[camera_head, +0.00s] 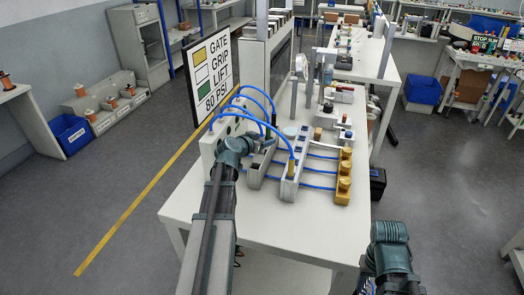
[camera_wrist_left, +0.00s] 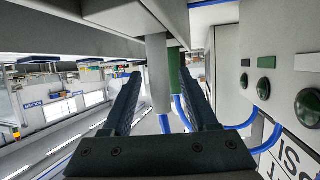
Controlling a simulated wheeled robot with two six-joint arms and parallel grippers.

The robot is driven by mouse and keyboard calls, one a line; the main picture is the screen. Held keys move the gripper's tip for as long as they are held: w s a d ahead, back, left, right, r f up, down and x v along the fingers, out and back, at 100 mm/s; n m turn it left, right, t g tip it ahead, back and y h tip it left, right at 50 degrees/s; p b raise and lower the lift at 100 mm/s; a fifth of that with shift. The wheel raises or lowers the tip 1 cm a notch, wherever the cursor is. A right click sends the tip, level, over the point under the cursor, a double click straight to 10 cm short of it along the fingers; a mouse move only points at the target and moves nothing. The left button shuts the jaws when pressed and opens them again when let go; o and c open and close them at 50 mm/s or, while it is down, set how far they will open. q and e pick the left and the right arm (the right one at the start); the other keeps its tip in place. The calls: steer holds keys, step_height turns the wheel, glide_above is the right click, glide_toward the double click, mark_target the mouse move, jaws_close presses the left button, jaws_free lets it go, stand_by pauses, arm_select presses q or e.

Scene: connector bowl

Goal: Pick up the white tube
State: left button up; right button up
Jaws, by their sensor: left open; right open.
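The white tube (camera_wrist_left: 157,80) shows in the left wrist view as a pale cylinder with a blue hose at its lower end. It appears in the gap between the two dark fingers of my left gripper (camera_wrist_left: 159,73), with space visible on both sides. I cannot tell its depth relative to the fingertips. A green tube (camera_wrist_left: 177,90) with a blue hose stands close beside it, near the right finger. In the head view my left gripper (camera_head: 264,143) is over the table at the grey blocks, and I cannot pick out the white tube there. My right gripper is out of view.
A yellow connector (camera_head: 291,168) stands in a grey block (camera_head: 293,182), with yellow fittings (camera_head: 344,178) to the right. Blue hoses (camera_head: 255,92) arch from the white panel. A sign (camera_head: 208,72) stands behind. The front of the white table (camera_head: 270,225) is clear.

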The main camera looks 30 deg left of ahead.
arm_select(q)
steer(key=shift+x, duration=0.85)
steer(key=shift+s, duration=0.1)
jaws_close()
